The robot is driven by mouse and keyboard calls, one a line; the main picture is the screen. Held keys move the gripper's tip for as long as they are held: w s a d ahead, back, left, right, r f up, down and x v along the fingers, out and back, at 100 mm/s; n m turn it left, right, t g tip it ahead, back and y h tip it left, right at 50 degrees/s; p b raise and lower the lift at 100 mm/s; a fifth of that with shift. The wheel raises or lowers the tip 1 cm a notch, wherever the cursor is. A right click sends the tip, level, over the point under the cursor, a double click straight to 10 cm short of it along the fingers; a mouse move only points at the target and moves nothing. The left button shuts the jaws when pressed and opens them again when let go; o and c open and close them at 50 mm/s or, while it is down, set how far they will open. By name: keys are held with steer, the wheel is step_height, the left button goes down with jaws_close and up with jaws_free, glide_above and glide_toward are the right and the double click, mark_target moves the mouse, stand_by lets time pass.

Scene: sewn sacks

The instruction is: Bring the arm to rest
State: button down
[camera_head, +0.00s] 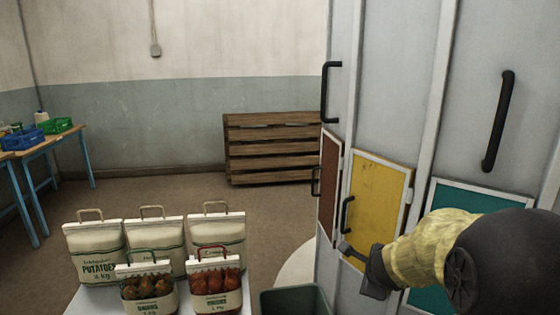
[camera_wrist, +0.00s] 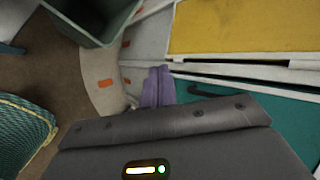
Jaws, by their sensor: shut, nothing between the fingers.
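My arm reaches in from the right in the head view. My gripper (camera_head: 346,249) is in front of the cabinet's yellow door, with its fingertips pointing up and left. In the wrist view my gripper (camera_wrist: 158,84) shows its two purple-lit fingers side by side, shut with nothing between them. The fingers appear apart from the teal panel (camera_wrist: 260,115) and the yellow panel (camera_wrist: 240,27).
A grey cabinet with a yellow door (camera_head: 376,195), a brown door (camera_head: 328,185) and black handles stands close by. Several sewn sacks (camera_head: 97,252) stand on a white surface at lower left. A dark bin (camera_head: 296,299) is beside them. A wooden pallet rack (camera_head: 270,150) is behind.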

steer(key=s+a+f+n+g+y, duration=0.1)
steer(key=s+a+f+n+g, duration=0.25)
steer(key=s+n, duration=0.7)
steer(key=s+a+f+n+g, duration=0.25)
steer(key=s+f+n, duration=0.25)
steer(key=s+n, duration=0.55)
step_height(320, 180, up, 16)
steer(key=w+n+p, duration=0.1)
steer(key=w+p, duration=0.1)
steer(key=p, duration=1.3)
steer(key=shift+a+f+n, duration=0.15)
steer(key=shift+a+n, duration=0.15)
steer(key=shift+a, duration=0.05)
